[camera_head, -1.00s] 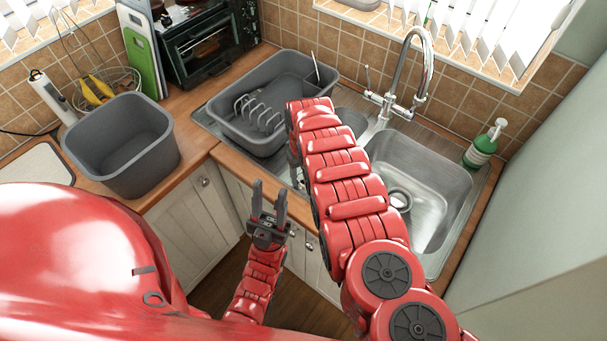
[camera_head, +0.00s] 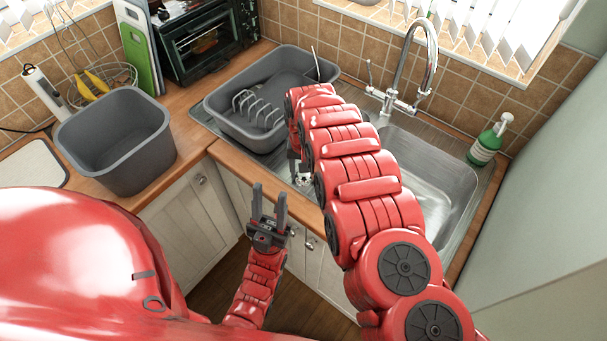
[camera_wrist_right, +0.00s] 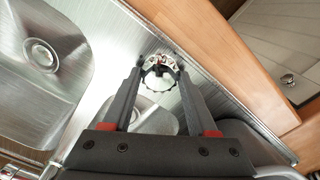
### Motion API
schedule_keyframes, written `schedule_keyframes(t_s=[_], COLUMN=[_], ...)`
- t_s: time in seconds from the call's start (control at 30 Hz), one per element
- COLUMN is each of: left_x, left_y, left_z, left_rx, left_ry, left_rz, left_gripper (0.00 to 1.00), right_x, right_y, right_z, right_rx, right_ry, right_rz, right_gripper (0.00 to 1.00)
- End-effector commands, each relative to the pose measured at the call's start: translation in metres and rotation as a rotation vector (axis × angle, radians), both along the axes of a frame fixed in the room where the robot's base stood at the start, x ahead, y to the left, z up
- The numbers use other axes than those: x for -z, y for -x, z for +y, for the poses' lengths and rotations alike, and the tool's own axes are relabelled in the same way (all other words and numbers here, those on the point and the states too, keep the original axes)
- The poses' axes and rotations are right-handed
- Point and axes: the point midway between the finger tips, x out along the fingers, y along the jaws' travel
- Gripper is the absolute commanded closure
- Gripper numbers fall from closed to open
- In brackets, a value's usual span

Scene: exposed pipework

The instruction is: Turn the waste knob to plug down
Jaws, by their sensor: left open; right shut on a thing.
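The waste knob (camera_wrist_right: 161,77), round with a ribbed metallic rim, sits on the steel sink deck near its wooden front edge in the right wrist view. My right gripper (camera_wrist_right: 160,68) is shut on it, with one finger on each side. In the head view, my right arm mostly hides the right gripper and the knob. The sink drain (camera_wrist_right: 40,54) shows in the basin at the left of the wrist view; I cannot tell the plug's height. My left gripper (camera_head: 269,203) is open and empty, fingers upward, in front of the cabinets.
A grey dish tub (camera_head: 225,112) with a rack stands left of the basin (camera_head: 455,190). The tap (camera_head: 398,103) rises behind it, and a green soap bottle (camera_head: 487,143) stands at right. A grey bin (camera_head: 118,170) sits on the left counter.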

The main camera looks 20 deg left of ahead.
Motion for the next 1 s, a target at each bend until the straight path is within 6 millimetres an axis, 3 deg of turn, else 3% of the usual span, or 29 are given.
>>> schedule_keyframes(t_s=[0.5,1.0], left_x=[0.042,0.069], left_y=[0.0,0.0], left_z=[0.0,0.0], left_rx=[0.0,0.0], left_ry=[0.0,0.0], left_rz=[0.0,0.0], left_gripper=[0.58,0.58], right_x=[0.004,0.003], right_y=[0.0,0.001], right_z=[-0.001,-0.001], right_rx=[0.489,0.899], right_ry=[0.001,0.001], right_rz=[0.0,0.0], right_gripper=[0.97,0.97])
